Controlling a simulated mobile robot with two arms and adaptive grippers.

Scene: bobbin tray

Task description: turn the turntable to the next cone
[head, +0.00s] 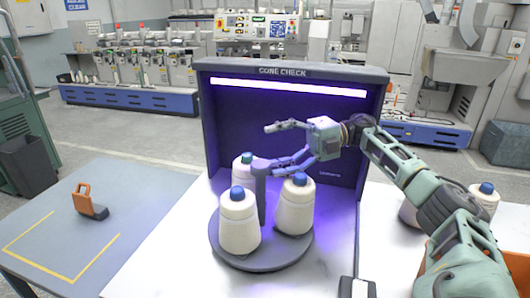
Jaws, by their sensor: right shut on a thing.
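The dark round turntable (222,257) sits on the white table inside the cone check booth. It carries three cream cones with blue tops: one at front left (239,225), one at right (295,208) and one at back left (239,176). A grey post (261,196) stands upright at its middle. My right gripper (265,147) reaches in from the right above the right cone. It is shut on the top of the post, though its finger contact is hard to see. My left gripper is not in view.
The booth (374,140) has a back wall, side walls and a lit lamp bar. Other cones (483,200) stand at the right, partly behind my arm, near an orange crate (517,264).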

